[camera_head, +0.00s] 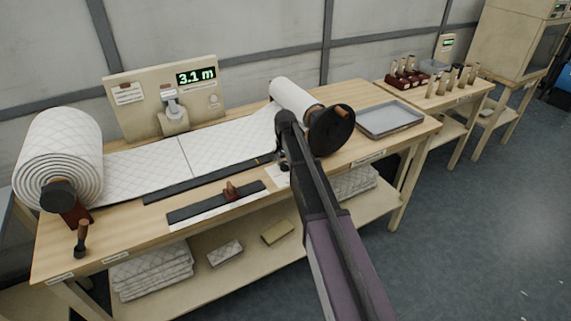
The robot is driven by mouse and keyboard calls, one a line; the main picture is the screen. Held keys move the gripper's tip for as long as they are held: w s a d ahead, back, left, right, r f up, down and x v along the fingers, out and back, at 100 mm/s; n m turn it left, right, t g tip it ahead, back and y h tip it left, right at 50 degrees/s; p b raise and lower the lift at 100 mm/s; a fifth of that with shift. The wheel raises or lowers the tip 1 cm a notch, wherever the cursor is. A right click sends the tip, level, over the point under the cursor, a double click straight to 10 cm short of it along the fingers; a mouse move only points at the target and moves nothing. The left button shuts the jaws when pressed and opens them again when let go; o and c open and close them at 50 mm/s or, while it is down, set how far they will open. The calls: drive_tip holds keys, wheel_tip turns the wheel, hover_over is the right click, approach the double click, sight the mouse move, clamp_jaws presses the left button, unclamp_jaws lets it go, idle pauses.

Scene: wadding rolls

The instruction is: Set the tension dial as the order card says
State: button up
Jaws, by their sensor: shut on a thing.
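My gripper (282,160) points down at the front part of the bench, left of the black hand wheel. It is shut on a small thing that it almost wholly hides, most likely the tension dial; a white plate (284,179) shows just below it. I cannot read a dial setting.
Quilted wadding runs from a big roll (58,150) to a smaller roll (292,97) beside the black hand wheel (331,131). A display (196,76) reads 3.1 m. A slide bar with a red-brown knob (231,190) lies at the front. A grey tray (390,118) stands right.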

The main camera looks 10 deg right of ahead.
drive_tip(key=n, duration=0.6)
drive_tip(key=shift+s+n, duration=0.1)
drive_tip(key=shift+n, duration=0.2)
idle(0.4)
drive_tip(key=o, duration=1.2)
drive_tip(key=shift+c, duration=0.2)
drive_tip(key=shift+m, duration=0.4)
